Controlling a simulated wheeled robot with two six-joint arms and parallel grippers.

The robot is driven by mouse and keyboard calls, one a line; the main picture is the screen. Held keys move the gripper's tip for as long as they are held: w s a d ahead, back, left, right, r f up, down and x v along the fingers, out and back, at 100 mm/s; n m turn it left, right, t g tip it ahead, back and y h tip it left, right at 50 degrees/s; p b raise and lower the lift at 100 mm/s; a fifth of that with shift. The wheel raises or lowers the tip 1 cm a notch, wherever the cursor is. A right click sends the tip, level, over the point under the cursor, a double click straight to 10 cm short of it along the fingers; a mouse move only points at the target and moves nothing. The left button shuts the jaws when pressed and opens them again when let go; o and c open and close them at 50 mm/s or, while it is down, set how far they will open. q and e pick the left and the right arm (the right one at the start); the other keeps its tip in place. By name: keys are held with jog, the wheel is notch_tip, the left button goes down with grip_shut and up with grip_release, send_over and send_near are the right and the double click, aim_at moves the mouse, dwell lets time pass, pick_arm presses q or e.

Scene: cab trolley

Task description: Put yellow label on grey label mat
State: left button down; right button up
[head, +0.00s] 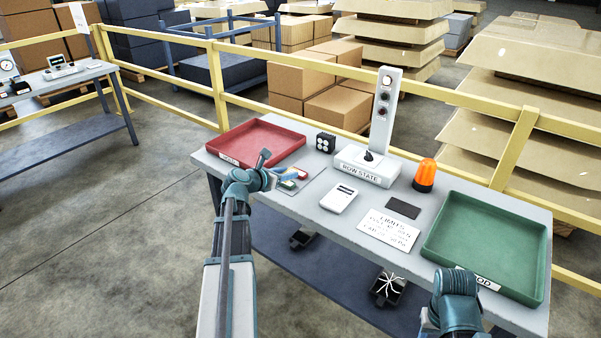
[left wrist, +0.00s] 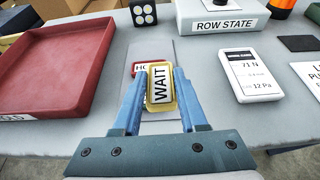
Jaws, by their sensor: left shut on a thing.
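My left gripper (left wrist: 160,88) is shut on the yellow label (left wrist: 159,86), which reads WAIT. The label sits between the two blue fingers, in front of a red label (left wrist: 139,68) that it partly covers. In the head view my left gripper (head: 264,158) is over the label area at the table's left part, beside the red tray. A dark grey mat (head: 403,208) lies bare on the table, right of the white meter; it also shows in the left wrist view (left wrist: 298,43). My right arm's wrist (head: 456,290) is at the lower right by the green tray; its fingers cannot be made out.
A red tray (head: 298,139) stands at the left and a green tray (head: 447,232) at the right. Between them are a ROW STATE post (head: 384,110), an orange beacon (head: 425,175), a white meter (head: 340,198) and a printed card (head: 388,231). A yellow rail (head: 470,99) runs behind.

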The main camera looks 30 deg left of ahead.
pick_arm(q)
jog(key=b, duration=0.1)
send_over(308, 167)
jog(key=s, duration=0.2)
jog(key=shift+w+f, duration=0.25)
jog(key=shift+f, duration=0.45)
jog(key=shift+w, duration=0.1)
jog(key=shift+w, duration=0.3)
jog(key=f+b, duration=0.3)
jog(key=b, duration=0.1)
jog(key=shift+w+f, duration=0.25)
jog(key=shift+f, duration=0.05)
jog(key=shift+f, duration=0.2)
jog(key=shift+c, duration=2.2)
grip_release()
jog(key=shift+r, duration=0.15)
